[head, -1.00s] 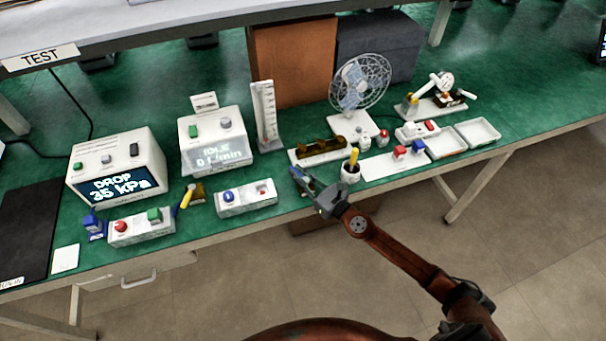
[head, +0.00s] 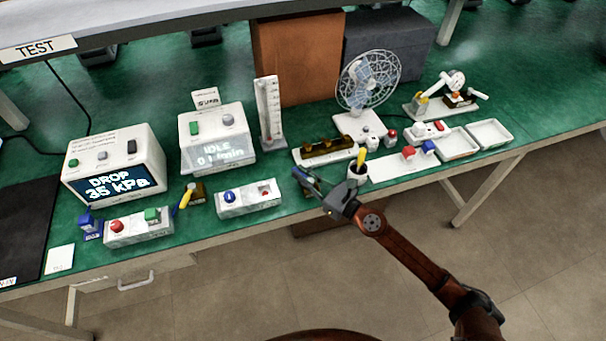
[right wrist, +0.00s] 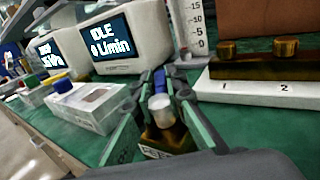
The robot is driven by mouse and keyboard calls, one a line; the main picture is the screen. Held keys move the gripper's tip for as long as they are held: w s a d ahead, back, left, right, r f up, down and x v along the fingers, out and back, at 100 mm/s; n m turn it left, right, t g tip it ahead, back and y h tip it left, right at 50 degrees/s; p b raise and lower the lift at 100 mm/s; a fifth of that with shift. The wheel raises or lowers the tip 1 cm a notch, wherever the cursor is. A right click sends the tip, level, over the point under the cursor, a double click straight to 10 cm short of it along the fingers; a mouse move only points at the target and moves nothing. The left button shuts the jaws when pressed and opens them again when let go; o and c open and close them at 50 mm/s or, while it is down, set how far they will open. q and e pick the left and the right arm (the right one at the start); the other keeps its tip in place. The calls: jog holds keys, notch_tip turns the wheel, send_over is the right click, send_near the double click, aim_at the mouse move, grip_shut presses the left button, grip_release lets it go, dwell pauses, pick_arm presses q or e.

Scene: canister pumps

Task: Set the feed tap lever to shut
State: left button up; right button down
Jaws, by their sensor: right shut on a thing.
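The feed tap is a small brass-brown block (right wrist: 168,140) with a partly readable label, a pale round cap (right wrist: 160,107) and a blue lever (right wrist: 159,80) in the right wrist view. The lever points away from the wrist camera, toward the meter. My right gripper (right wrist: 158,98) has its fingers on both sides of the lever and is shut on it. In the head view my right gripper (head: 312,185) is at the front of the bench and largely hides the tap. My left gripper is not in view.
A white switch box (head: 248,198) is to the left, and a rack with brown fittings (head: 325,151) is behind. The meter reading IDLE (head: 217,140) stands farther back left.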

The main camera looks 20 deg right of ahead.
jog(key=c, duration=2)
grip_release()
jog(key=shift+o, duration=0.2)
jog(key=v, duration=1.2)
